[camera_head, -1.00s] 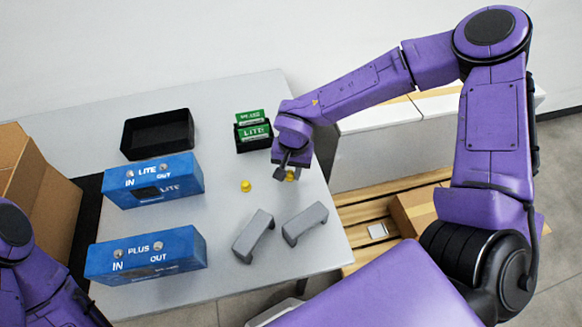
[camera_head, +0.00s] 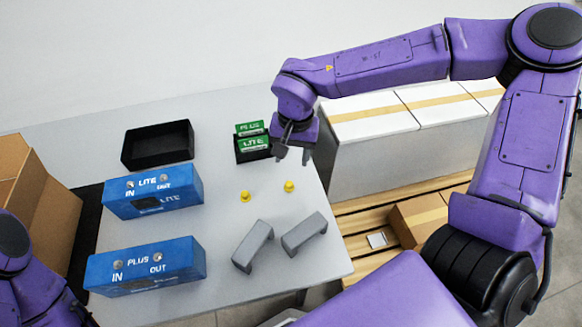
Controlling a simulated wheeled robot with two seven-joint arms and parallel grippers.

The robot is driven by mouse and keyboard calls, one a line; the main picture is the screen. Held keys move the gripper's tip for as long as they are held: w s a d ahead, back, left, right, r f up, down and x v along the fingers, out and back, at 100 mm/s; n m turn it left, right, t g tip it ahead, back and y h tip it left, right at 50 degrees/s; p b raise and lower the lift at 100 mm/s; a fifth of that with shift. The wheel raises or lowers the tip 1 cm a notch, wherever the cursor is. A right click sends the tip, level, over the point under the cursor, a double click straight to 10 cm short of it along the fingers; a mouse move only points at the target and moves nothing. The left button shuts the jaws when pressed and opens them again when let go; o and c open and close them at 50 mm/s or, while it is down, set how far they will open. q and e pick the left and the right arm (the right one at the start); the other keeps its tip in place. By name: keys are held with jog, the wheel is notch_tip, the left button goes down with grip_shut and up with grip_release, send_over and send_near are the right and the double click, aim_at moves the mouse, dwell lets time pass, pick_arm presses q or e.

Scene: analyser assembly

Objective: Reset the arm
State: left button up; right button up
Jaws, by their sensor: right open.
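My right gripper (camera_head: 293,155) is open and empty above the right part of the grey table (camera_head: 215,225), just right of the black holder with green cards. My right arm reaches in from the right, bent at the elbow. My left arm shows only in part at the lower left, and its gripper is out of view. Two small yellow knobs, one on the left (camera_head: 245,197) and one on the right (camera_head: 289,186), stand on the table below my right gripper, apart from it.
A blue LITE box (camera_head: 180,200) and a blue PLUS box (camera_head: 180,272) stand on the left. A black tray (camera_head: 157,158) and a card holder (camera_head: 252,148) are behind. Two grey brackets, (camera_head: 252,246) and (camera_head: 304,234), lie in front. White boxes (camera_head: 390,140) stand beyond the right edge.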

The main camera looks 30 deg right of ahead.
jog(key=shift+r, duration=0.9)
